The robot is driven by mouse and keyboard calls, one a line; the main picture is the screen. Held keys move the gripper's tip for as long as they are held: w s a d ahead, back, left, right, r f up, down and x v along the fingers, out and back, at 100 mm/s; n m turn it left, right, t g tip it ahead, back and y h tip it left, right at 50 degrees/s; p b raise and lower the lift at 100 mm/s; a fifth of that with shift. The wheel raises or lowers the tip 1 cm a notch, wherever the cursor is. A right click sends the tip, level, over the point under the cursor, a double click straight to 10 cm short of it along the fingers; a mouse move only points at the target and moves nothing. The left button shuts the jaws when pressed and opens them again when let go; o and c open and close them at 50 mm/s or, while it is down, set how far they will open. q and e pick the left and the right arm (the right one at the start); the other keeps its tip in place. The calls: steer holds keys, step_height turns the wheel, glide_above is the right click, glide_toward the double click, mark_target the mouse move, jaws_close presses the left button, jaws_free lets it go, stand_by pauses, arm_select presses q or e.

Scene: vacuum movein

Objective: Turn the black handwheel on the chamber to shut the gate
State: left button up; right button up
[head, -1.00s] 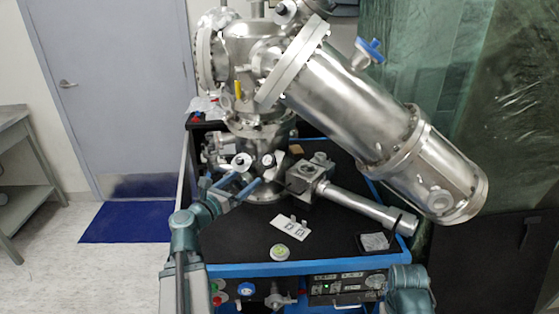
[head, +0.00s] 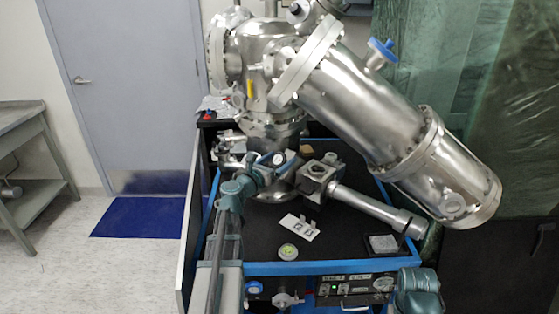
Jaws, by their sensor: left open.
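A small round black wheel with a pale centre, which looks like the handwheel (head: 279,159), sits low on the front of the steel chamber (head: 272,95). My left gripper (head: 282,161) is open in front of the chamber's lower fittings, its blue fingers pointing up and away from me. The wheel shows between or just behind the fingertips; I cannot tell whether they touch it. The left gripper and wrist hide some fittings beside it. Of my right arm, only a link shows at the lower right; its gripper is out of view.
A square metal block (head: 316,175) with a long tube lies right of the gripper. A large steel cylinder (head: 375,110) slants above it. A white card (head: 299,227) and a small round green-faced item (head: 288,251) lie on the black cart top (head: 345,240). Open floor is at left.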

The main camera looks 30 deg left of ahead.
arm_select(q)
steer(key=shift+w, duration=0.1)
steer(key=shift+c, duration=0.3)
steer(key=c, duration=1.3)
steer(key=shift+m, duration=0.3)
